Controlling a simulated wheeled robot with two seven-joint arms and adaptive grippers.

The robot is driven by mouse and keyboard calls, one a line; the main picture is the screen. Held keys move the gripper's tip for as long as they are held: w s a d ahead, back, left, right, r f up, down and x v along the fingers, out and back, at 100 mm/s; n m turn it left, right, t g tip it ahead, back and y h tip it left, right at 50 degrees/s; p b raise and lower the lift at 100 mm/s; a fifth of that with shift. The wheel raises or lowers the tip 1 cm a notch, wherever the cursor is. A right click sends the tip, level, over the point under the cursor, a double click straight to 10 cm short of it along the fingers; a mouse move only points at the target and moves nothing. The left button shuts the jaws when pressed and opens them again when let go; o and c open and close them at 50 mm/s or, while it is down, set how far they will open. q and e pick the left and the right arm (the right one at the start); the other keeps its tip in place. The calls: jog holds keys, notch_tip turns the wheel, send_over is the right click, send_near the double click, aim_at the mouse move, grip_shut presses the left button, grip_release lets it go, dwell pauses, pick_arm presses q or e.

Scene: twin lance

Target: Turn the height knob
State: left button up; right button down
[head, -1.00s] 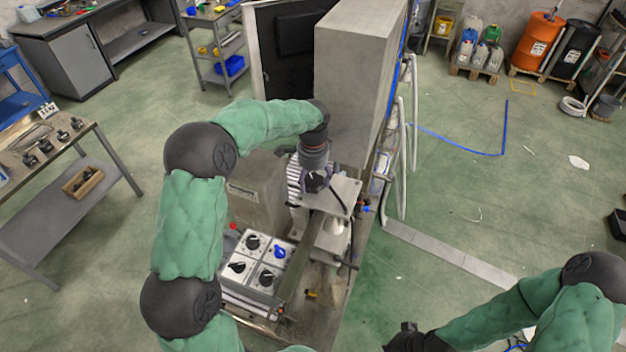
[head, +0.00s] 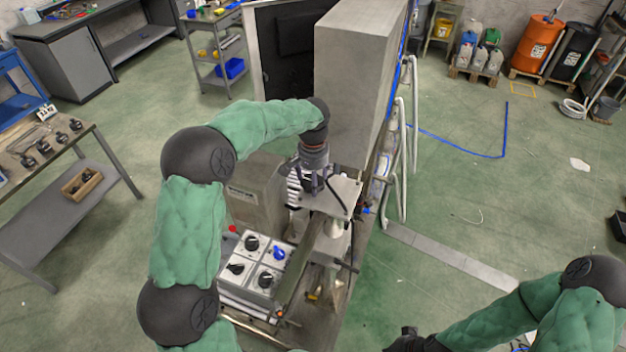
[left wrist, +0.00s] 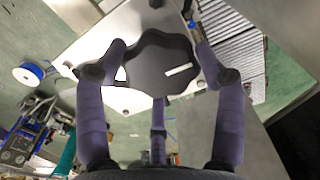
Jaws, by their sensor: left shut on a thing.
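The height knob (left wrist: 150,72) is a dark, lobed disc with a white mark, on a light metal plate (left wrist: 95,50) in the left wrist view. The mark lies to the right of the knob's middle. My left gripper (left wrist: 155,75) has its fingers around the knob and is shut on it. In the head view my left gripper (head: 314,180) points down onto the top of the machine, and the knob is mostly hidden under it. My right gripper (head: 405,342) is at the bottom edge, away from the machine; its fingers are too dark and small to read.
A control panel (head: 255,262) with several black knobs and a blue one sits on the machine, nearer me. A tall grey cabinet (head: 350,80) rises just behind the left gripper. A workbench (head: 50,150) stands at left. The floor at right is mostly clear.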

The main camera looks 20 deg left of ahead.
pick_arm(q)
jog(key=shift+n, duration=0.5)
jog(key=o, duration=1.1)
jog(key=shift+o, duration=0.2)
notch_tip(320, 180, up, 12)
